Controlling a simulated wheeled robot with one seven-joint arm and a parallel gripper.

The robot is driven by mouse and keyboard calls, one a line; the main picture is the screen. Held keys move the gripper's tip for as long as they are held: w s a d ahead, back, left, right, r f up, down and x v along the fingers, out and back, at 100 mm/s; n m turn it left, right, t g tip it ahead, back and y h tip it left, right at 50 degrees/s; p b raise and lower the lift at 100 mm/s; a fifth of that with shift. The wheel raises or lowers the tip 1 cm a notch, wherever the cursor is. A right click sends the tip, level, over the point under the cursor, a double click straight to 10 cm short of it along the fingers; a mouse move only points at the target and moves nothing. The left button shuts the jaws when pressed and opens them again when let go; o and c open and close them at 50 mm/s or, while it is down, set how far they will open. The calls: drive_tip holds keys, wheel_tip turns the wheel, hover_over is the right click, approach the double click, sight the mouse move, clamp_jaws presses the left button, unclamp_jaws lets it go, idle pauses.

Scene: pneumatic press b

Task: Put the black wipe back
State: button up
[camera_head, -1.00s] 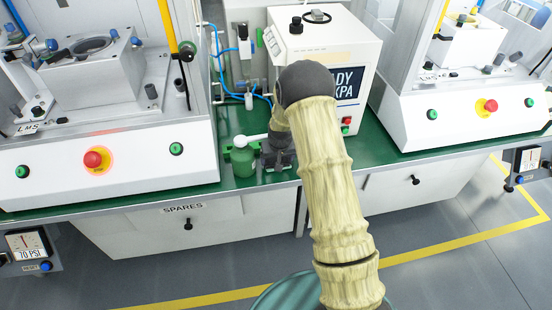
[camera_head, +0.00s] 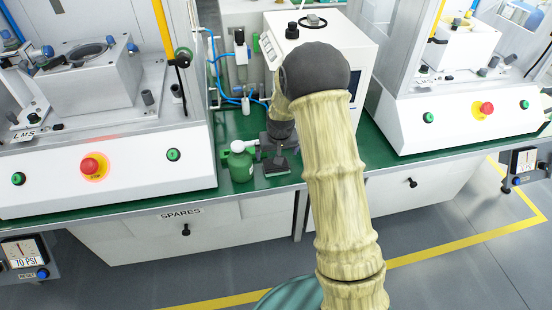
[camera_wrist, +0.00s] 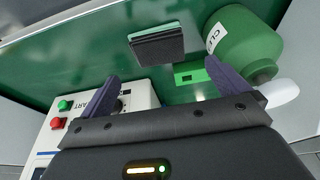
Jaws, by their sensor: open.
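The black wipe (camera_head: 276,168) is a small dark pad on the green bench top near its front edge, right of the green bottle (camera_head: 241,164). In the wrist view the wipe (camera_wrist: 157,47) shows as a black block with a green edge, beyond the fingertips. My gripper (camera_wrist: 162,82) is open, with nothing between its two dark fingers. In the head view my gripper (camera_head: 280,140) is just behind the wipe, partly hidden by my arm. A bright green block with a slot (camera_wrist: 190,76) shows between the fingers and the bottle (camera_wrist: 244,42).
The bottle's white nozzle (camera_wrist: 280,92) is close to one finger. A white control box (camera_head: 366,55) stands behind my gripper; its buttons show by the other finger. White press stations (camera_head: 125,165) flank the narrow green bench strip. Blue air hoses (camera_head: 232,98) run behind.

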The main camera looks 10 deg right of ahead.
drive_tip(key=shift+v, duration=1.9)
drive_tip(key=shift+s, duration=0.15)
drive_tip(key=s+r, duration=0.4)
drive_tip(key=s, duration=0.8)
drive_tip(key=s+r, duration=0.4)
drive_tip(key=s, duration=0.9)
drive_tip(key=shift+s+d+g, duration=0.25)
drive_tip(key=shift+d+g, duration=0.05)
drive_tip(key=shift+g, duration=0.1)
drive_tip(key=w+p+v, duration=0.2)
drive_tip(key=p+v, duration=1)
drive_tip(key=shift+w+r, duration=0.25)
drive_tip(key=shift+w, duration=0.1)
drive_tip(key=shift+f, duration=0.1)
